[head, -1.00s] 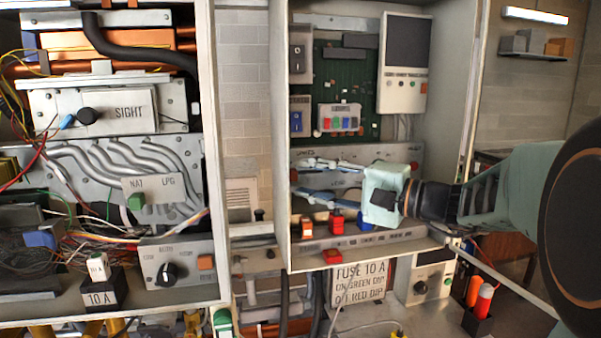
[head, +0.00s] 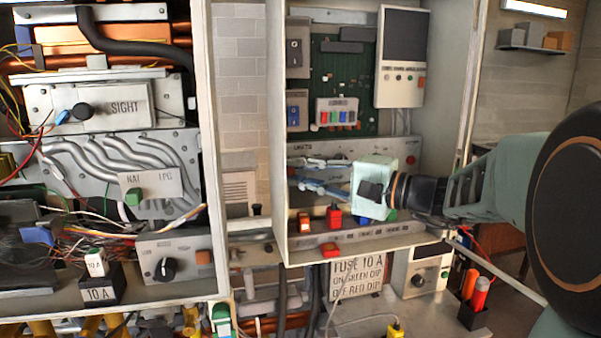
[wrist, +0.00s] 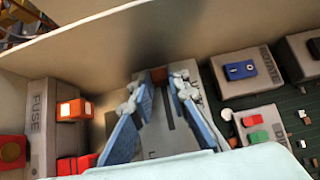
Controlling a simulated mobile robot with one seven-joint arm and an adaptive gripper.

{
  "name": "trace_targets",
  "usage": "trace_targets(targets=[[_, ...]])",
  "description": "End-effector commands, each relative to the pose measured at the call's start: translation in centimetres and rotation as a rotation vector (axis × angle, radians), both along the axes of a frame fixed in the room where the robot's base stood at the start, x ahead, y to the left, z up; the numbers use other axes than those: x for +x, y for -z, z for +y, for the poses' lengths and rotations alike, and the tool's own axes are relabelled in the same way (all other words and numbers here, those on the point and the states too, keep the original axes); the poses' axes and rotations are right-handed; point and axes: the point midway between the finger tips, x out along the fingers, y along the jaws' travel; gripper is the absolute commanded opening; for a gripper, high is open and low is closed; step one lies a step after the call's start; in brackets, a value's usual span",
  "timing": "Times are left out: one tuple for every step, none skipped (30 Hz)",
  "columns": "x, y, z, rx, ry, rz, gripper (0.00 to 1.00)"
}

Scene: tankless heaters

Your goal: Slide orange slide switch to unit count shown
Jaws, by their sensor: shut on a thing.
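The slide switch panel (head: 345,151) labelled UNITS is on the right cabinet's back wall, partly hidden by my gripper. It also shows in the wrist view with a dark slot (wrist: 168,118). The orange slide switch (wrist: 158,75), brownish in shadow, is at the slot's far end, near the cabinet's left side wall. My gripper (head: 299,174) has its blue fingers on either side of the switch, with the tips shut on it. The fingertips also show in the wrist view (wrist: 160,82). The fingers hide part of the switch and any scale marks.
Below are an orange rocker (head: 304,222) and red switches (head: 333,216). Above are a blue rocker (head: 297,110) and a block of coloured buttons (head: 337,111). A dark display (head: 408,45) is at upper right. The cabinet's left side wall (wrist: 110,40) is close to the fingertips.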

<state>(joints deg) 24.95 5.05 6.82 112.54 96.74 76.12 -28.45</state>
Motion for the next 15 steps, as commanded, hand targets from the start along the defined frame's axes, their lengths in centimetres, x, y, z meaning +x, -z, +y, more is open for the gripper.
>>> trace_targets(targets=[[0.0,0.0,0.0,0.000,0.000,0.000,0.00],[0.0,0.0,0.0,0.000,0.000,0.000,0.00],[0.0,0.1,-0.2,0.000,0.001,0.000,0.00],[0.1,0.1,-0.4,0.000,0.001,0.000,0.00],[0.2,0.2,-0.8,0.000,0.003,-0.001,0.00],[0.4,0.3,-1.4,0.000,0.005,-0.002,0.00],[0.5,0.4,-2.0,-0.001,0.004,-0.003,0.00],[0.6,0.4,-2.6,-0.001,0.004,-0.003,0.00],[0.8,0.4,-3.4,-0.001,0.005,-0.004,0.00],[0.9,0.4,-4.0,0.001,0.003,-0.003,0.00],[1.0,0.3,-4.5,0.000,0.003,-0.002,0.00],[1.1,0.3,-5.1,-0.001,0.003,-0.003,0.00],[1.2,0.2,-5.5,-0.001,0.003,-0.003,0.00],[1.2,0.2,-5.9,0.000,0.003,-0.002,0.00],[1.3,0.1,-6.1,0.001,0.003,-0.001,0.00]])
